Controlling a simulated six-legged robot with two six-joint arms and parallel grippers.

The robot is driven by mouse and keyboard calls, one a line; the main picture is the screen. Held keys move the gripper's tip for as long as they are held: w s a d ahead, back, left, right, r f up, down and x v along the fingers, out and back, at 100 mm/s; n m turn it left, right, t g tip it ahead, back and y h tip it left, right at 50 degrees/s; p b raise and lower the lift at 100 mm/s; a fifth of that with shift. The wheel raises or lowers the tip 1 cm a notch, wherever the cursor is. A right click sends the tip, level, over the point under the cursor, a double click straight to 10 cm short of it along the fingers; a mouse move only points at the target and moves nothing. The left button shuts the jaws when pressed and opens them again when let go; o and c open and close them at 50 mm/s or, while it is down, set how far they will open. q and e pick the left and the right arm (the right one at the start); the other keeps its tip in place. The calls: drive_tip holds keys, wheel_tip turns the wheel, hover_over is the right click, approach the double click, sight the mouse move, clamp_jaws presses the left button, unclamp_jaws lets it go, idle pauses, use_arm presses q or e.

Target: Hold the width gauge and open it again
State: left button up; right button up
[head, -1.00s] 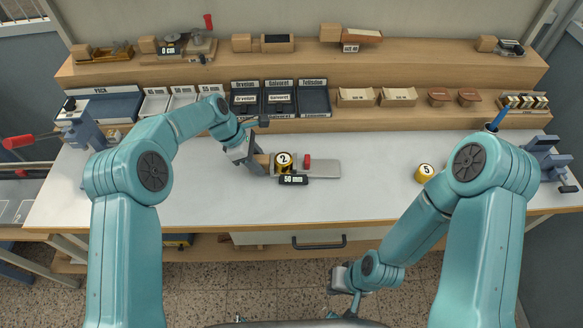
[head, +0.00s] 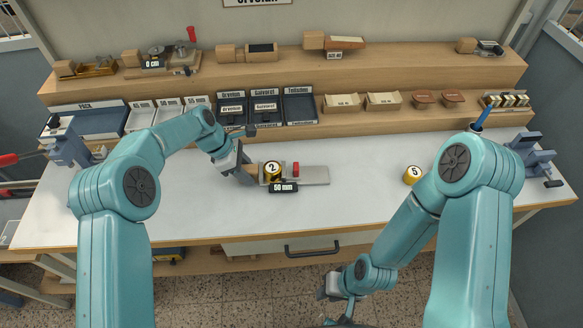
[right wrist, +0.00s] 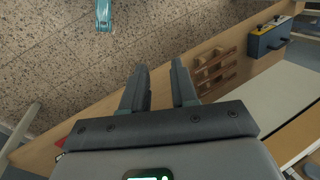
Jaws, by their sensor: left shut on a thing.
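The width gauge (head: 315,175) lies on the white worktop, a flat grey plate with a wooden block at its left end, a red piece (head: 295,169) on it and a black "50 mm" label (head: 283,187) in front. A gold roll marked 2 (head: 272,175) stands at the gauge between the wooden block and the red piece. My left gripper (head: 248,174) is shut on the gauge's wooden end; its fingertips are partly hidden. My right gripper (right wrist: 160,85) is open and empty, low in front of the bench in the head view (head: 335,287).
A gold roll marked 5 (head: 412,174) stands right of the gauge, partly near my right arm. Labelled dark trays (head: 266,122) and small boxes line the shelf behind. Blue clamps (head: 68,148) stand at both bench ends. The worktop between gauge and roll 5 is clear.

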drive_tip(key=w+a+r+m, duration=0.3)
drive_tip(key=w+r+m, duration=0.1)
drive_tip(key=r+m, duration=0.1)
drive_tip(key=n+t+h, duration=0.1)
drive_tip(key=t+h, duration=0.1)
drive_tip(key=h, duration=0.1)
approach(297, 167)
drive_tip(key=s+f, duration=0.2)
drive_tip(key=s, duration=0.1)
drive_tip(key=s+f, duration=0.2)
drive_tip(key=s, duration=0.1)
drive_tip(key=s+f, duration=0.2)
drive_tip(key=s, duration=0.1)
drive_tip(key=shift+f, duration=0.15)
drive_tip(key=w+a+r+n+t+h, duration=0.1)
drive_tip(key=w+r+n+t, duration=0.1)
drive_tip(key=w+r+n, duration=0.5)
drive_tip(key=shift+m, duration=0.7)
drive_tip(key=x, duration=1)
drive_tip(key=shift+w+f, duration=0.1)
drive_tip(key=shift+f, duration=0.2)
clamp_jaws()
